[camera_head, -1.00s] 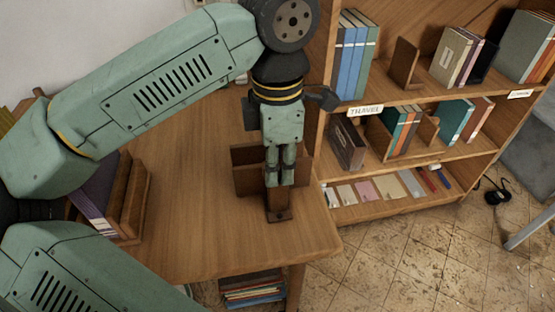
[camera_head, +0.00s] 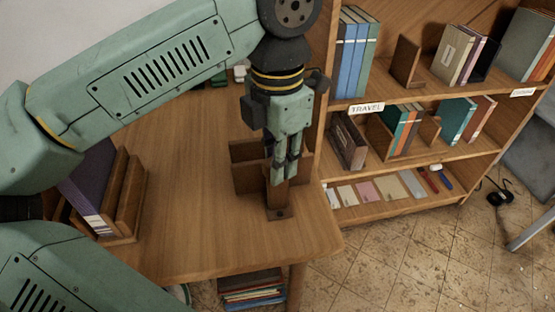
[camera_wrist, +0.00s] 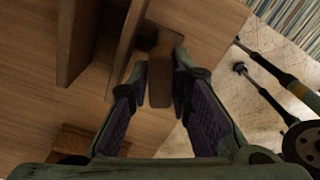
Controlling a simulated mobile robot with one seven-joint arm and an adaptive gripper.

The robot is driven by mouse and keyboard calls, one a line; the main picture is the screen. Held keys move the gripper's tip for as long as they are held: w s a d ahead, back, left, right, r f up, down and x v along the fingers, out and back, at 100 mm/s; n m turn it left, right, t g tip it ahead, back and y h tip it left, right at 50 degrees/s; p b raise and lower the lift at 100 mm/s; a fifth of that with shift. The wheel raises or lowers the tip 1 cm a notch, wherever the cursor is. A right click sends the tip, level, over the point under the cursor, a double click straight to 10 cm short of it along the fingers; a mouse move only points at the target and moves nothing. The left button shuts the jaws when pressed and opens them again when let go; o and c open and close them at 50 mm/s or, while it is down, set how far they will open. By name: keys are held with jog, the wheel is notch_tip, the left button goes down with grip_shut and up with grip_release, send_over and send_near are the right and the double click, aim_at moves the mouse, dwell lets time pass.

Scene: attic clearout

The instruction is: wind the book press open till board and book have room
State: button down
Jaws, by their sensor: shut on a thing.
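The wooden thing at the right front of the table looks like the book press (camera_head: 245,177), with upright brown boards and a small flat foot. In the wrist view two of its boards (camera_wrist: 84,38) stand at the left, with a gap between them. My gripper (camera_head: 282,177) points down at its front end. It is shut on a brown wooden piece (camera_wrist: 160,88) that looks like the press's handle, with one finger on each side. My fingers partly hide the piece and its joint with the press. I see no screw thread.
A purple book (camera_head: 85,192) stands against brown wooden boards at the table's left. The table (camera_head: 190,180) is bare between. A shelf unit (camera_head: 395,98) with several books stands close at the right. More books (camera_head: 252,288) lie under the table.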

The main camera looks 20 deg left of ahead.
dwell(0.3)
jog(key=n+b, duration=0.1)
jog(key=n, duration=0.1)
jog(key=shift+f+n, duration=0.15)
jog(key=shift+n, duration=1.25)
jog(key=c, duration=1.4)
grip_release()
jog(key=shift+r, duration=0.2)
jog(key=shift+r+p, duration=2.7)
jog(key=shift+r, duration=1.3)
